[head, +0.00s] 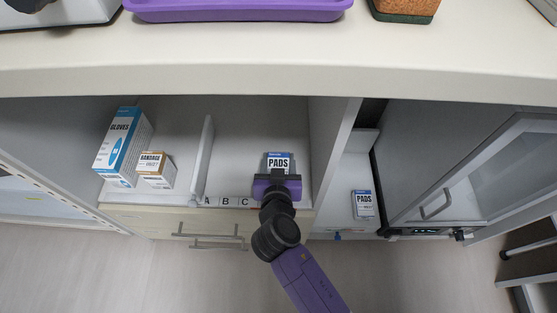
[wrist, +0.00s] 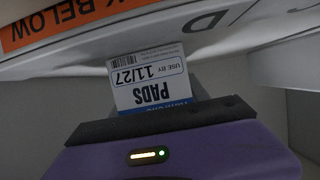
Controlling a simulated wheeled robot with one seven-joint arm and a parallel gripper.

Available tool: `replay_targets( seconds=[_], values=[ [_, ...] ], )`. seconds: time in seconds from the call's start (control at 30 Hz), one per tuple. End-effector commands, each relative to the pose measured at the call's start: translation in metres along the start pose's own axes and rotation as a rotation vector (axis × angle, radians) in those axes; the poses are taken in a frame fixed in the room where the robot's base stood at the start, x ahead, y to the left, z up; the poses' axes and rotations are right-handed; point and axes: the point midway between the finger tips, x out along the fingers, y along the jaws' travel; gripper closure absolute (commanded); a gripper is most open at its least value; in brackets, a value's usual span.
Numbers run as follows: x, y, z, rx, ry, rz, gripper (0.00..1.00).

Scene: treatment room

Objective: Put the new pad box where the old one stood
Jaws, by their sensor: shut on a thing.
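A white and blue box marked PADS (head: 279,161) is in my gripper (head: 277,182) at the right end of the open shelf compartment, behind its front edge. In the wrist view the held pad box (wrist: 150,80) appears upside down and reads USE BY 11/27. My gripper (wrist: 155,115) is shut on it. Whether its base touches the shelf is hidden. A second PADS box (head: 363,204) stands in the narrow compartment to the right, apart from my gripper; its date is too small to read.
A gloves box (head: 118,145) and a bandage box (head: 156,170) stand left of a white divider (head: 203,160). The countertop (head: 220,65) overhangs.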

Motion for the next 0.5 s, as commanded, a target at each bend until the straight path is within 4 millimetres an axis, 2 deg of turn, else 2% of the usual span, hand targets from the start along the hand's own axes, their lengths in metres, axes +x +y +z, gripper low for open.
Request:
replay_targets(
  seconds=[0.03, 0.1, 0.13, 0.5],
  values=[
    [0.0003, 0.0000, 0.0006, 0.000, 0.000, 0.000, 0.42],
    [0.0002, 0.0000, 0.0004, 0.000, 0.000, 0.000, 0.28],
    [0.0002, 0.0000, 0.0004, 0.000, 0.000, 0.000, 0.26],
    [-0.0011, 0.0000, -0.0027, 0.000, 0.000, 0.000, 0.26]
  ],
)
